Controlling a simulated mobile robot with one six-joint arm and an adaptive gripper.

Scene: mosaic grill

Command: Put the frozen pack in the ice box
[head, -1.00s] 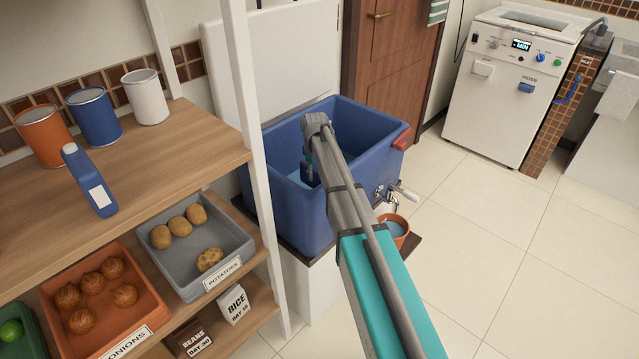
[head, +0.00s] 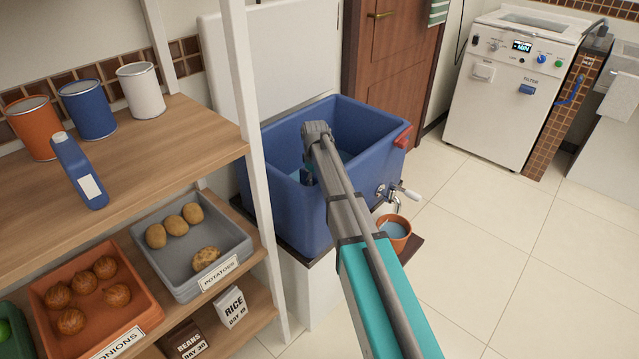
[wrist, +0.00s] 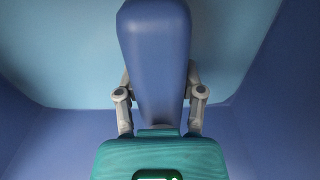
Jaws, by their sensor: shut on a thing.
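The ice box is an open blue tub (head: 290,228) in the middle of the head view, with pale blue water or lining inside. My arm reaches over its front wall, and my gripper (head: 308,176) points down inside it, partly hidden by the arm. In the wrist view my gripper (wrist: 160,104) is shut on a smooth blue frozen pack (wrist: 155,50), held between both fingers. The tub's blue walls and light blue bottom surround the pack there. I cannot tell whether the pack touches the bottom. The pack is hidden or too small to make out in the head view.
A shelf (head: 200,130) with cans, a blue bottle (head: 80,172) and food bins stands close on the left, its white post (head: 262,160) beside the tub. A tap (head: 388,196) and a clay pot (head: 395,238) are at the tub's right front. Tiled floor is clear at right.

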